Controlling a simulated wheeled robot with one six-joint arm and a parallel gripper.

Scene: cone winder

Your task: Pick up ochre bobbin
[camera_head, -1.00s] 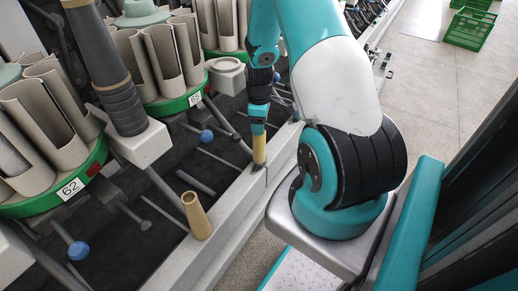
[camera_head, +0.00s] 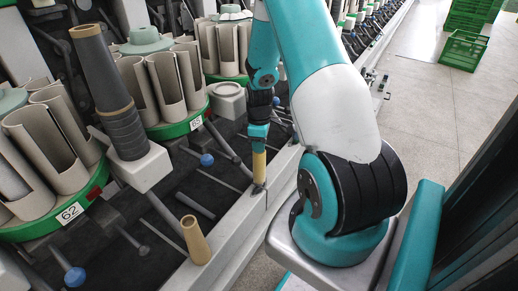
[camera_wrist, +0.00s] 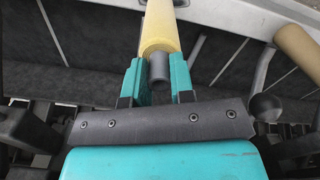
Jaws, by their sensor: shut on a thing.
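The ochre bobbin (camera_head: 259,167) is a yellowish upright tube over the machine's pale front rail in the head view. It also shows in the wrist view (camera_wrist: 160,35), just beyond my fingers. My gripper (camera_head: 258,144) is at the bobbin's upper end, pointing down. In the wrist view my two teal fingers (camera_wrist: 158,80) are shut on a dark grey end piece of the bobbin. The bobbin's lower end is at a dark spot on the rail; I cannot tell if it touches.
A tan cone (camera_head: 195,240) stands on the rail nearer the camera; it shows at right in the wrist view (camera_wrist: 299,50). Green round carriers (camera_head: 180,127) with grey tubes and blue-knobbed levers (camera_head: 206,160) line the left. Green crates (camera_head: 463,50) stand on the open floor at upper right.

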